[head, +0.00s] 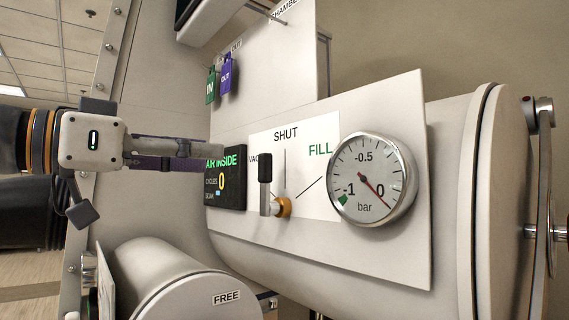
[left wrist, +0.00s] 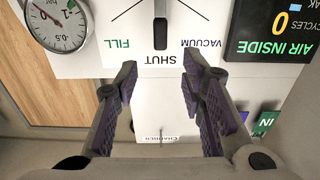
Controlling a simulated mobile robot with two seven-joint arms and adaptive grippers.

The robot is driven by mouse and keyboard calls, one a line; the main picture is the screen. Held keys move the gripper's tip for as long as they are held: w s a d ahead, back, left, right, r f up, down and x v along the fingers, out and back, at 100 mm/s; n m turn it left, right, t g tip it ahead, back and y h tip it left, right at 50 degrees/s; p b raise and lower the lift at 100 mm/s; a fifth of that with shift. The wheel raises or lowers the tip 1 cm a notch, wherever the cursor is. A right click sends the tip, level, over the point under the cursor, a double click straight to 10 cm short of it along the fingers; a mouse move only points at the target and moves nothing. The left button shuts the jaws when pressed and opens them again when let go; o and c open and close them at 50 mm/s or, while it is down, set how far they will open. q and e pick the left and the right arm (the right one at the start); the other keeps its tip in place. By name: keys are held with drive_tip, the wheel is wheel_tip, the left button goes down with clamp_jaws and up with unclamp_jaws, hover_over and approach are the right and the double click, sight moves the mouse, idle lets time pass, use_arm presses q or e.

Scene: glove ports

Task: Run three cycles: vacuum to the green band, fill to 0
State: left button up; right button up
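The valve lever (head: 265,168), with a black grip and orange hub, stands on a white plate marked VAC, SHUT and FILL. In the left wrist view the lever (left wrist: 160,32) lines up with SHUT. The round gauge (head: 371,178) has its red needle near 0; its green band is by -1. The display (head: 226,178) reads AIR INSIDE, cycles 0. My left gripper (head: 212,150) is left of the lever, apart from it. In the left wrist view my left gripper (left wrist: 160,88) is open with nothing between its fingers. My right gripper is not in view.
Green IN tag (head: 210,86) and purple OUT tag (head: 226,74) hang above the display. A cylinder labelled FREE (head: 185,285) sticks out below. A round door (head: 490,200) with metal fittings is at the right. The space before the plate looks clear.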

sight(260, 160)
use_arm(q)
drive_tip(key=x, duration=1.1)
drive_tip(key=shift+d+f, duration=0.1)
clamp_jaws()
